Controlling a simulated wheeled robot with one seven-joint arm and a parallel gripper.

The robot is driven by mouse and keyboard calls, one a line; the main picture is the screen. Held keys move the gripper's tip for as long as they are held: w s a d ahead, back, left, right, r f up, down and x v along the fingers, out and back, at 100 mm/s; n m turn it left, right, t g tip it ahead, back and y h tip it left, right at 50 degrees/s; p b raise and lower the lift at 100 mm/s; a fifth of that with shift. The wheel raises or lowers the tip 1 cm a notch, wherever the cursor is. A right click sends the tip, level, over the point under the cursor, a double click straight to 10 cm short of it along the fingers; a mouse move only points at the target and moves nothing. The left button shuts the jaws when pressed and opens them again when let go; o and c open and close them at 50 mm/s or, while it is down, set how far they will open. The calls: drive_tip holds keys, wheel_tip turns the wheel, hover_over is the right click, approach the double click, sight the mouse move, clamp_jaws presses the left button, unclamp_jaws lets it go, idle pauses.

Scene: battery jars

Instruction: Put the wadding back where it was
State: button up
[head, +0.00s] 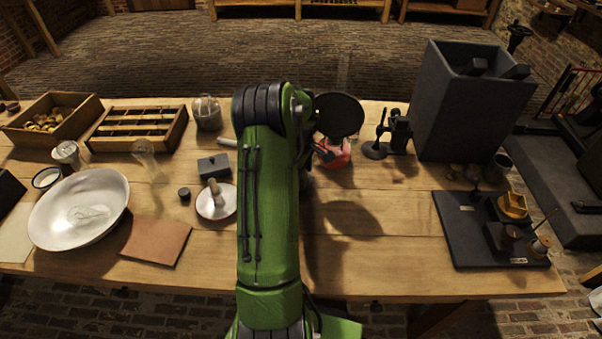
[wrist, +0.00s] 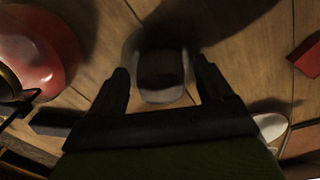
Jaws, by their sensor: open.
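I cannot pick out the wadding for certain. A pale, tangled or glassy shape (head: 88,214) lies in the wide white bowl (head: 112,190) at the left; it is too faint to identify. In the wrist view, my gripper (wrist: 161,70) is open, its two dark fingers apart. A pale grey, cup-like thing with a dark middle (wrist: 160,94) shows between the fingertips. I cannot tell whether the fingers touch it. In the head view my green arm hides the gripper and that thing.
A red rounded thing (wrist: 42,50) is close left of the gripper in the wrist view; a red block (wrist: 308,58) is at right. The head view shows a tall dark box (head: 450,120), a black board (head: 455,235), a small white dish (head: 227,208) and a leather square (head: 155,240).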

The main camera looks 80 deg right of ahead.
wheel_tip(320, 180, up, 8)
drive_tip(key=shift+w+f+p, duration=0.1)
drive_tip(key=shift+p, duration=1)
